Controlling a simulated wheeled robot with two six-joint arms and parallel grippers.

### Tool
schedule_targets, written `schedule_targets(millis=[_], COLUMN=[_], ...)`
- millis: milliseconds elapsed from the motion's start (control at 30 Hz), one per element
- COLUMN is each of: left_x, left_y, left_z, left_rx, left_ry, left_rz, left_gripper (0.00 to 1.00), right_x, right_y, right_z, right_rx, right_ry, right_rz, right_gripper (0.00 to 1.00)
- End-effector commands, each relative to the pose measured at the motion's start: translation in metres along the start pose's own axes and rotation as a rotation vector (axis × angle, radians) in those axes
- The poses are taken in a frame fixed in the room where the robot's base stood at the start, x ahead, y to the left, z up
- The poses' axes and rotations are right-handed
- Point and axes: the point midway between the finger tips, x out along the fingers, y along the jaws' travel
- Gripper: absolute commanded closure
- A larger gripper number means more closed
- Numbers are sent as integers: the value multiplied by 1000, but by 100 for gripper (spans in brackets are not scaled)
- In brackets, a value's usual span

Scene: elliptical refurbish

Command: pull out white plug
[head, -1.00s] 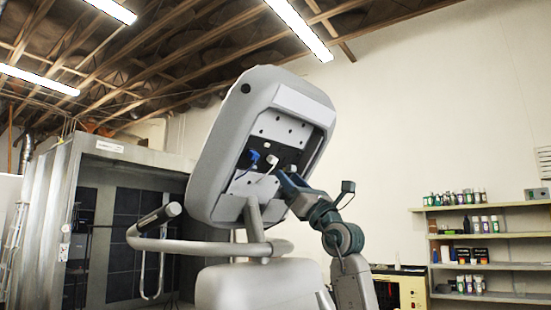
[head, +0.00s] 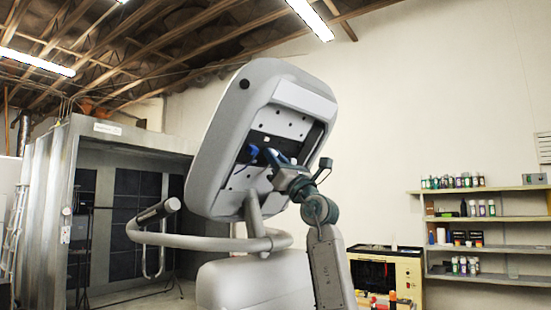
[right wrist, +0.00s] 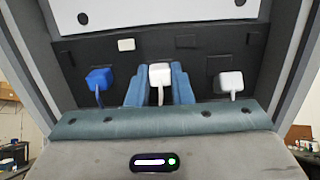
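The elliptical's tilted grey console (head: 228,135) has an open back with plugs inside. In the right wrist view a white plug (right wrist: 160,74) with a white cable hanging down sits between the two blue fingers of my right gripper (right wrist: 160,88). The fingers stand apart, one on each side of the plug; I cannot tell whether they touch it. A second white plug (right wrist: 230,82) is to the right and a blue plug (right wrist: 99,78) to the left. In the head view my right gripper (head: 279,163) reaches into the console's opening and hides the white plugs. My left gripper is not in view.
The console's side walls and a lower lip frame the opening closely. A grey handlebar (head: 215,240) crosses below the console. Shelves with bottles (head: 490,215) and a yellowish cabinet (head: 408,270) stand at the right, well away.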

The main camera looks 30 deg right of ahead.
Motion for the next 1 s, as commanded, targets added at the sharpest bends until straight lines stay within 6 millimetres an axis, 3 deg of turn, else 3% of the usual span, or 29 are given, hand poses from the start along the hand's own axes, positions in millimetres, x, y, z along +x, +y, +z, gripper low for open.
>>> schedule_targets(millis=[233, 500, 767, 800, 900, 1000], left_x=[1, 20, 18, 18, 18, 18], left_y=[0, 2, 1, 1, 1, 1], left_z=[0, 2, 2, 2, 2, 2], left_rx=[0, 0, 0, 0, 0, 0], left_ry=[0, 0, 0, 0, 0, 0], left_rz=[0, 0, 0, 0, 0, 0], left_gripper=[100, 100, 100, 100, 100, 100], right_x=[-1, -20, -18, -18, -18, -18], right_y=[0, 0, 0, 0, 0, 0], right_z=[0, 0, 1, 1, 1, 1], right_rx=[0, -1, 1, 1, 1, 0], right_ry=[-1, -1, 2, 2, 1, 1], right_rz=[0, 0, 0, 0, 0, 0], right_gripper=[100, 100, 100, 75, 58, 58])
